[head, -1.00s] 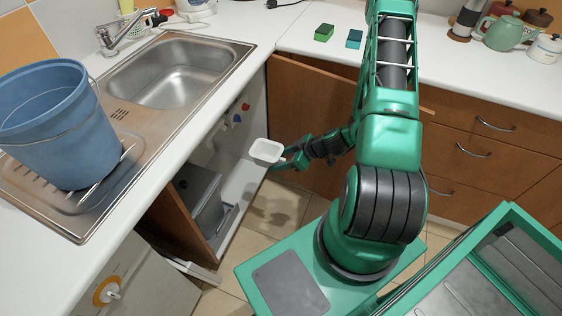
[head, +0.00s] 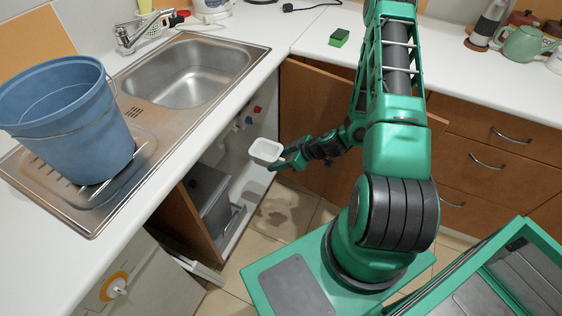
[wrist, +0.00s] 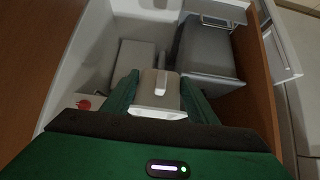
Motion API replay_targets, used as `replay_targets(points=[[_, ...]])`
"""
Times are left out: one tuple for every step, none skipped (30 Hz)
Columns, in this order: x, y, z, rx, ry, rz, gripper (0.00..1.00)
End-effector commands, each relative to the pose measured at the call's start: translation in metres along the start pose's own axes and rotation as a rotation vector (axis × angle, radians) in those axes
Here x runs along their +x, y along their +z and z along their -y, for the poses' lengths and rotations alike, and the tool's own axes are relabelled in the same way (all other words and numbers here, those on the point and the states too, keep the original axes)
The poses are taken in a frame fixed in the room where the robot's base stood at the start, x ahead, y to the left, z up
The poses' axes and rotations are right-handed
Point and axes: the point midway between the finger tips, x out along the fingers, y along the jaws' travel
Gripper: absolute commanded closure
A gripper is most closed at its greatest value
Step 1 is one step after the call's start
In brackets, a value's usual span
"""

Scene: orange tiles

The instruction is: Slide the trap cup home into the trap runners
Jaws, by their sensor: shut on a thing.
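The trap cup (head: 265,151) is a small white open-topped box, held roughly level in front of the open sink cabinet. It also shows in the wrist view (wrist: 158,104) between the two green fingers. My gripper (head: 277,164) is shut on the cup; in the wrist view its fingers (wrist: 158,92) press on both sides of it. I cannot make out the trap runners in either view; the space under the sink is mostly hidden by the counter.
A grey bin (head: 208,196) stands inside the cabinet, also in the wrist view (wrist: 206,50). Red and blue valve knobs (head: 256,109) are on the cabinet's back wall. A blue bucket (head: 70,125) stands on the drainer. Open cabinet doors (head: 186,224) flank the opening. A wet patch (head: 280,208) darkens the floor.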

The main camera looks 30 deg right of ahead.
Motion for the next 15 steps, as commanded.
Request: replay_targets(points=[[0.002, -0.002, 0.0, -0.002, -0.001, -0.001, 0.81], [0.003, -0.003, 0.0, -0.002, -0.001, -0.001, 0.81], [0.004, -0.004, 0.0, -0.003, -0.001, 0.0, 0.81], [0.005, -0.005, 0.0, -0.003, -0.001, 0.0, 0.81], [0.006, -0.006, 0.0, -0.003, 0.0, 0.0, 0.81], [0.007, -0.007, 0.0, -0.002, 0.0, 0.0, 0.81], [0.008, -0.008, 0.0, -0.002, -0.001, 0.0, 0.81], [0.009, -0.009, 0.0, -0.002, -0.001, 0.0, 0.81], [0.01, -0.01, 0.0, -0.003, -0.001, 0.0, 0.81], [0.011, -0.011, 0.0, -0.003, -0.001, 0.0, 0.81], [0.012, -0.012, 0.0, -0.003, -0.002, 0.0, 0.81], [0.013, -0.013, 0.001, -0.003, -0.002, 0.0, 0.81], [0.014, -0.014, 0.001, -0.002, -0.002, -0.001, 0.81], [0.015, -0.015, 0.001, -0.002, -0.002, -0.001, 0.81], [0.016, -0.016, 0.001, -0.002, -0.002, -0.001, 0.81]])
